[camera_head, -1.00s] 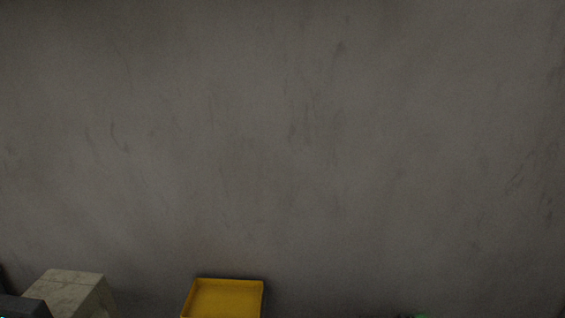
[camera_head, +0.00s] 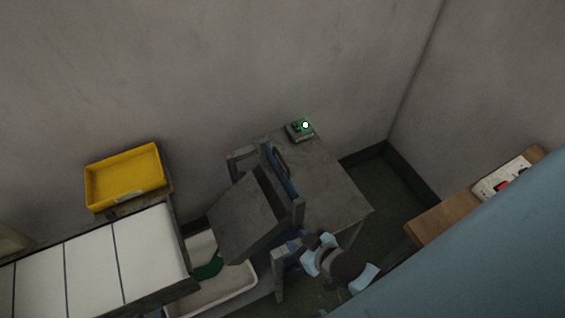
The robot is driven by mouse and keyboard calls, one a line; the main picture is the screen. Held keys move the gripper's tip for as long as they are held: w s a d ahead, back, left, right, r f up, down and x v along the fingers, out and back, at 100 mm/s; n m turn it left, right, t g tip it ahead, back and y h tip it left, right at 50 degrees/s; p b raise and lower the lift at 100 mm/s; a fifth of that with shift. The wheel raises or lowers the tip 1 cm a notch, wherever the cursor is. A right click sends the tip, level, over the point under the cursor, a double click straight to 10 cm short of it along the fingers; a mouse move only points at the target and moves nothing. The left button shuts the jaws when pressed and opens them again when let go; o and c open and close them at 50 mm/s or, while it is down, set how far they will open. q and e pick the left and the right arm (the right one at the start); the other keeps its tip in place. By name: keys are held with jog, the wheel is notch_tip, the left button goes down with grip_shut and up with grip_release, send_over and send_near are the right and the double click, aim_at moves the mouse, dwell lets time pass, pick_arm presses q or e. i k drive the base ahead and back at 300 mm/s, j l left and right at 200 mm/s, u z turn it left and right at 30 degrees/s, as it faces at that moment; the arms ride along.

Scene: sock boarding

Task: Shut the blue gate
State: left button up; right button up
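A narrow blue panel, which looks like the blue gate (camera_head: 278,171), stands at the left end of a grey table between grey posts. A dark curved handle shows on its right side. I cannot tell for sure how far open it is. My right gripper (camera_head: 309,243) is at the lower middle, in front of the table's near left corner and below the gate in the picture. It looks apart from the handle. Its fingertips are small and dark, so I cannot tell whether it is open or shut. My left gripper is not in view.
A grey slab (camera_head: 248,216) tilts left of the gate. A small green-lit device (camera_head: 299,130) sits at the grey table's (camera_head: 330,190) back. A yellow tray (camera_head: 126,179) stands behind a white-topped conveyor (camera_head: 90,262). A pale bin (camera_head: 233,281) holds something green. A wooden shelf (camera_head: 450,215) bears a switch box (camera_head: 499,182).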

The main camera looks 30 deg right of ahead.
aim_at(284, 178)
jog(key=k+l, duration=0.1)
jog(key=k, duration=0.4)
jog(key=k+l, duration=0.15)
jog(key=k, duration=0.3)
jog(key=k+l, duration=0.1)
jog(key=k, duration=0.4)
